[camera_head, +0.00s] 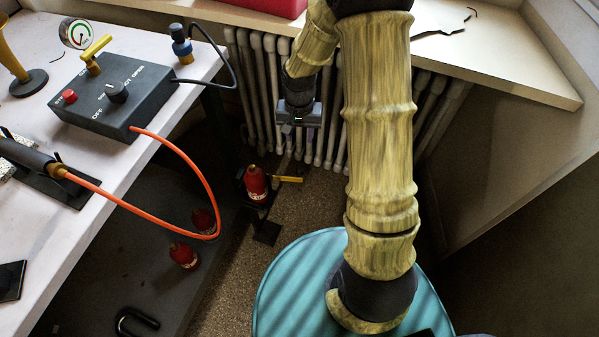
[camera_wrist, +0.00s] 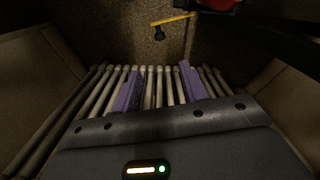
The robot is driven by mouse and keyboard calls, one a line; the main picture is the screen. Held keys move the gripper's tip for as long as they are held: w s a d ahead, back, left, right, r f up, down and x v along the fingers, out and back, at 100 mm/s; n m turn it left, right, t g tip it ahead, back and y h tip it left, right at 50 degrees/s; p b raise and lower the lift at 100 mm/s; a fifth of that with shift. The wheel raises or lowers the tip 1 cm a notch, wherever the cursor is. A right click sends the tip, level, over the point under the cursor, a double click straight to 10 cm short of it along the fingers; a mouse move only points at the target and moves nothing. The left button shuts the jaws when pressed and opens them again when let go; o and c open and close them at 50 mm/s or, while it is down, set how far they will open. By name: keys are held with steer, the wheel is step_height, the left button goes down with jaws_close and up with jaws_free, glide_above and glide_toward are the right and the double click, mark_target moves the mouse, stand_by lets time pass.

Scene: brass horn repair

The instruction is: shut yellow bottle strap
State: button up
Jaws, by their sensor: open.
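A red bottle (camera_head: 256,182) stands upright in a dark holder beside the table, low near the floor. A yellow strap (camera_head: 288,179) sticks out to the right from the bottle, swung away rather than across its front. In the wrist view the yellow strap (camera_wrist: 173,20) lies near the top, left of the partly cut-off red bottle (camera_wrist: 221,4), with a dark knob below its left end. My gripper (camera_head: 299,122) is open and empty, above and beyond the strap in front of the radiator. Its two purple fingers show apart in the wrist view (camera_wrist: 161,70), clear of the strap.
A radiator (camera_head: 268,85) stands close behind my gripper under the window sill (camera_head: 500,75). The table (camera_head: 75,240) is at left, with a grey control box (camera_head: 105,95) and orange hose (camera_head: 205,180). More red bottles (camera_head: 184,255) sit on a lower shelf.

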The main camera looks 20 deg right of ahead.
mark_target(299, 170)
step_height(299, 170, down, 17)
steer(key=b, duration=0.6)
steer(key=shift+f, duration=0.15)
jaws_close()
